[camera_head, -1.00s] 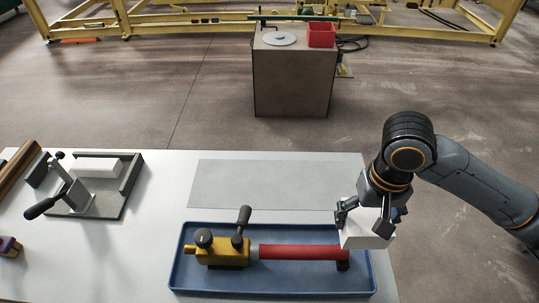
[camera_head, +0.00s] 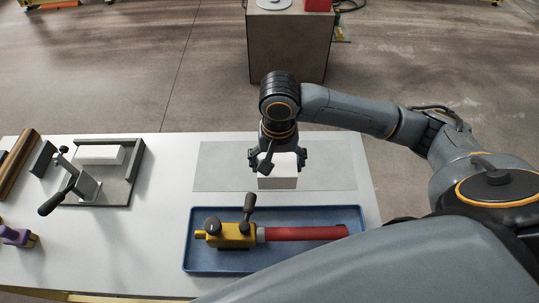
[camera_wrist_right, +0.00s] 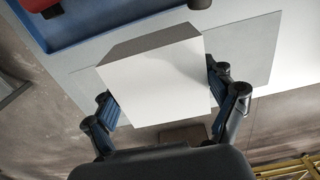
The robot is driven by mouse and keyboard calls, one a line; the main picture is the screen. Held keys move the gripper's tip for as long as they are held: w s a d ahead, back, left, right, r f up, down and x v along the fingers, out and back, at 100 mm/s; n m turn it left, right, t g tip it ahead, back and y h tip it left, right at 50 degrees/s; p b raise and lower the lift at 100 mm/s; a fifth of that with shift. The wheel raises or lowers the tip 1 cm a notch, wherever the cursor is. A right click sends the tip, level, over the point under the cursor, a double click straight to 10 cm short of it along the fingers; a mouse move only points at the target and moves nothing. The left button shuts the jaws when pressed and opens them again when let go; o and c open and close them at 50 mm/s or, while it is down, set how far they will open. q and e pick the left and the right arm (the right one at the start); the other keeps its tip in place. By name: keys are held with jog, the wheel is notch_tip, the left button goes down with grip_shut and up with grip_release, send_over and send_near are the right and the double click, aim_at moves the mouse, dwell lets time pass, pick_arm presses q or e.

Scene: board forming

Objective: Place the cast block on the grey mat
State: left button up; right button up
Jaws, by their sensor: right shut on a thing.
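The white cast block (camera_head: 277,183) is held between the fingers of my right gripper (camera_head: 278,160), which is shut on it. In the head view the block is over the middle of the grey mat (camera_head: 220,166); I cannot tell whether it touches the mat. In the right wrist view the block (camera_wrist_right: 157,80) sits between the two blue-padded fingers of the gripper (camera_wrist_right: 165,105), with the mat (camera_wrist_right: 245,50) behind it. A similar white block (camera_head: 97,155) lies in the clamp fixture at the left. My left gripper is not in view.
A blue tray (camera_head: 300,262) with a yellow and red tool (camera_head: 300,233) lies just in front of the mat. A grey fixture with a lever clamp (camera_head: 115,190) stands at the left. A purple and yellow item (camera_head: 18,236) lies at the left edge.

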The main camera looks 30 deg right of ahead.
jog(key=w+d+f, duration=0.1)
jog(key=w+f, duration=0.1)
jog(key=w+d+f, duration=0.1)
jog(key=w+f, duration=0.1)
jog(key=w, duration=0.1)
jog(key=w+d+f, duration=0.2)
jog(key=w+f, duration=0.1)
jog(key=shift+p, duration=0.4)
jog(key=shift+w+d+f, duration=0.1)
jog(key=shift+w+f, duration=0.25)
jog(key=shift+f, duration=0.05)
notch_tip(320, 180, down, 2)
jog(key=shift+f+p, duration=0.1)
jog(key=shift+p, duration=0.35)
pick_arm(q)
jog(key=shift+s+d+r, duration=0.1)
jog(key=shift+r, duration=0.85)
pick_arm(e)
jog(key=shift+f, duration=0.5)
jog(key=shift+f, duration=0.1)
jog(key=o, duration=1.4)
jog(key=shift+f, duration=0.1)
